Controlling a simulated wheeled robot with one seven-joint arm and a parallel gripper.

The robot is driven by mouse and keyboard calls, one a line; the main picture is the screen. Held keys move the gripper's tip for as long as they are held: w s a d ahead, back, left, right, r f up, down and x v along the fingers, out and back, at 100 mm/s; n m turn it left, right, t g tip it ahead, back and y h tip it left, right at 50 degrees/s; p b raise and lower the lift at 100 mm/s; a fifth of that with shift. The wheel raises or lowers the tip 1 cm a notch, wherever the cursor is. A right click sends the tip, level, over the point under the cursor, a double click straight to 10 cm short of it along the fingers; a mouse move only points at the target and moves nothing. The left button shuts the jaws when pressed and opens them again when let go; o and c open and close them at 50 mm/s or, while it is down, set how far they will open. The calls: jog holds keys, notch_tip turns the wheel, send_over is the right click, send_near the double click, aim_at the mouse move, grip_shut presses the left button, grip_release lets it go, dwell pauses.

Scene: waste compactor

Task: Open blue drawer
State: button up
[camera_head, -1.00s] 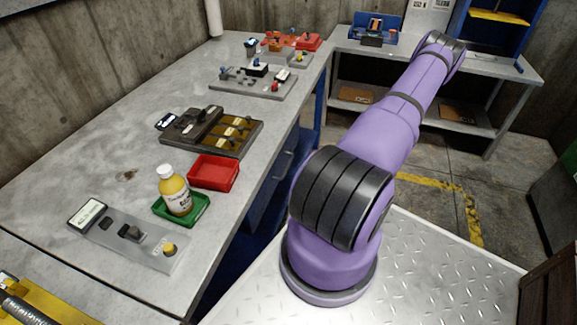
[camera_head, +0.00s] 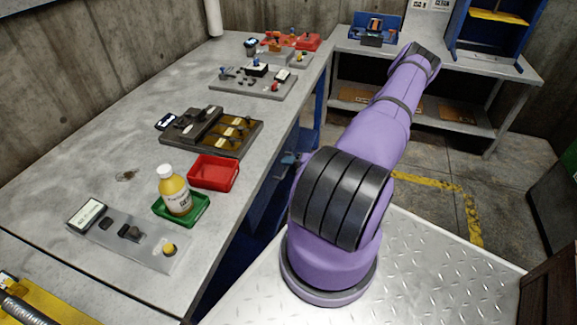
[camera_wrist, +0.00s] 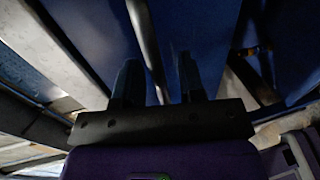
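The blue drawer front (camera_head: 265,205) is under the left workbench, in shadow and partly hidden by my arm in the head view. In the wrist view, blue panels (camera_wrist: 205,25) fill the area ahead of my gripper. A long grey metal bar (camera_wrist: 143,30), which looks like a handle, runs between its fingers. My gripper (camera_wrist: 158,72) has its two dark fingers apart, one on each side of the bar. I cannot tell whether either finger touches it. In the head view, a small part of my gripper (camera_head: 290,158) seems to show beside the bench edge.
The workbench (camera_head: 80,165) carries a red tray (camera_head: 213,173), a green tray (camera_head: 190,217) with a yellow bottle (camera_head: 174,190), and several control panels. A shelf table (camera_head: 470,65) stands at the back. Open floor (camera_head: 425,165) lies right of the bench.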

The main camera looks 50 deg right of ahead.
grip_shut()
